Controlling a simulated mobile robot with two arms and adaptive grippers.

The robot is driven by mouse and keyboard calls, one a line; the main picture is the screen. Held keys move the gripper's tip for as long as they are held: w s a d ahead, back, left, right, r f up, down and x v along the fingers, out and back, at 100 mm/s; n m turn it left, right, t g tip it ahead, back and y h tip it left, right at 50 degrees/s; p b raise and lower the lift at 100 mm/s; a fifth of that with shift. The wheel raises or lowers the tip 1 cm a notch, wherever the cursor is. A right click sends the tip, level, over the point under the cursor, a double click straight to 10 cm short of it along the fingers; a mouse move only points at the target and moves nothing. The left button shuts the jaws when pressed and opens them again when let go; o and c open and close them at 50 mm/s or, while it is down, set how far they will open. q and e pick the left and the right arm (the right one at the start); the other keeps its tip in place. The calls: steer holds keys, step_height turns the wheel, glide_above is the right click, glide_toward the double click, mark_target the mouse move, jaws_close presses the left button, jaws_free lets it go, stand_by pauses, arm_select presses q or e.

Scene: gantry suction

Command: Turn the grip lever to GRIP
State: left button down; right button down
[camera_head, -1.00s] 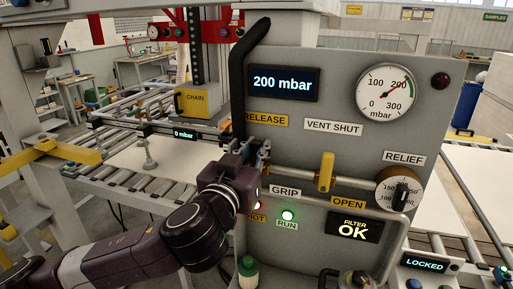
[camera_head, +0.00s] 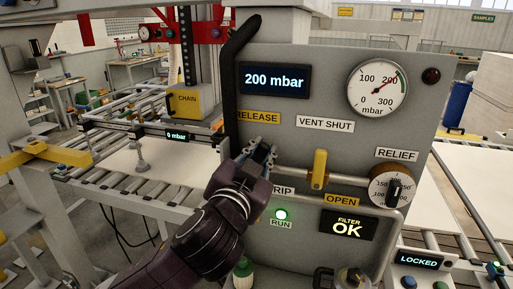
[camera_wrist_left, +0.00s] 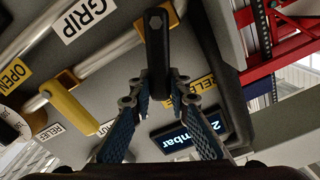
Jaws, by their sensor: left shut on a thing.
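The grip lever (camera_wrist_left: 157,50) is a dark bar with a round pivot on the grey panel's pipe, in the left wrist view. It lies between the GRIP label (camera_wrist_left: 85,18) and the RELEASE label (camera_wrist_left: 203,85), pointing down the picture. My left gripper (camera_wrist_left: 158,88) is shut on the lever, its blue-padded fingers on either side of it. In the head view my left gripper (camera_head: 262,152) is at the panel just below the RELEASE label (camera_head: 258,117) and hides most of the lever. The GRIP label (camera_head: 284,190) is partly covered by my wrist. My right gripper is not in view.
The yellow vent handle (camera_head: 318,170) stands close to the right of my gripper, with the relief knob (camera_head: 392,186) beyond it. A black bar (camera_head: 236,80) runs up the panel's left edge. The display (camera_head: 274,79) reads 200 mbar; a small one (camera_head: 177,135) reads 0 mbar.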

arm_select(q)
steer(key=shift+s+d+f+m, duration=0.2)
steer(key=shift+d+m, duration=0.25)
steer(key=shift+m, duration=0.45)
steer(key=c, duration=1.8)
jaws_free()
steer(key=shift+f, duration=0.1)
steer(key=v, duration=0.7)
steer(key=shift+s, duration=0.15)
steer(key=shift+c, duration=0.5)
